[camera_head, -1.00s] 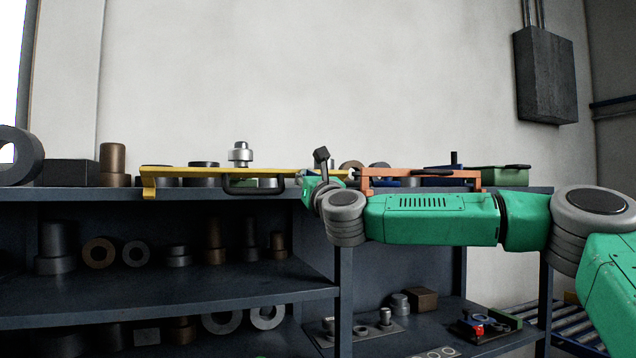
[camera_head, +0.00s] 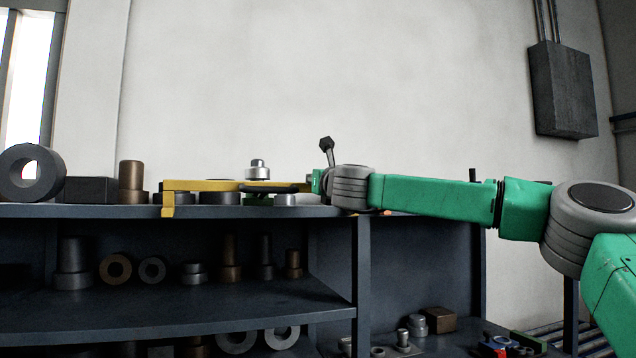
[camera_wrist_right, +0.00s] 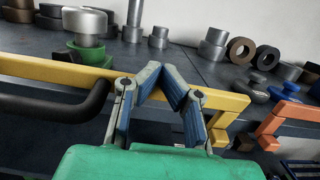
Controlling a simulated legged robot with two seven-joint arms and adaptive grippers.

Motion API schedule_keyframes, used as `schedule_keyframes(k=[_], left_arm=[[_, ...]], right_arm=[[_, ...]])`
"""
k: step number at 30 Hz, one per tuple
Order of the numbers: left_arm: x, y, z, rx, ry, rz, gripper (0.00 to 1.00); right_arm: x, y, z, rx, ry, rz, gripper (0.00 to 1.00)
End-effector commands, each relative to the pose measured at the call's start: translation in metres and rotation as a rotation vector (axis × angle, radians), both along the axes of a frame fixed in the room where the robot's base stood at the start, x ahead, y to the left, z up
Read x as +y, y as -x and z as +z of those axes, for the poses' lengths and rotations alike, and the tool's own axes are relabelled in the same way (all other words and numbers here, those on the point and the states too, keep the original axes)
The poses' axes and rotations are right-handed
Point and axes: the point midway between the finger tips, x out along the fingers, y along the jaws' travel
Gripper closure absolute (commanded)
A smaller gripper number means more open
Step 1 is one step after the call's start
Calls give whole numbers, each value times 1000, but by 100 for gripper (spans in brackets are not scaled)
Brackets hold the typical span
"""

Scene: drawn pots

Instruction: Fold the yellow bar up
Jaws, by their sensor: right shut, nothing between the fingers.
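The yellow bar (camera_head: 215,185) lies roughly level along the front of the shelf top, with a bent-down end at its left. A black handle (camera_head: 268,190) is on its front. In the wrist view the yellow bar (camera_wrist_right: 55,70) crosses behind my right gripper (camera_wrist_right: 163,78), and the black handle (camera_wrist_right: 60,106) is left of the fingers. The right gripper is shut and empty, its fingers in front of the bar; I cannot tell whether they touch it. In the head view my right wrist hides the bar's right end. My left gripper is not in view.
An orange bar (camera_wrist_right: 285,115) stands to the right in the wrist view. A dark ring (camera_head: 30,172), a dark block (camera_head: 88,190) and metal cylinders (camera_head: 258,170) stand on the shelf top. More parts fill the lower shelf.

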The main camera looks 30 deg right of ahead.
Motion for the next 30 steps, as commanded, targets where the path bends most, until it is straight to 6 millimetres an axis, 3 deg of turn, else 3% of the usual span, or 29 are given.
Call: schedule_keyframes(k=[30], left_arm=[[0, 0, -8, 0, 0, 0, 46]], right_arm=[[-2, -5, -8, 8, -1, 0, 100]])
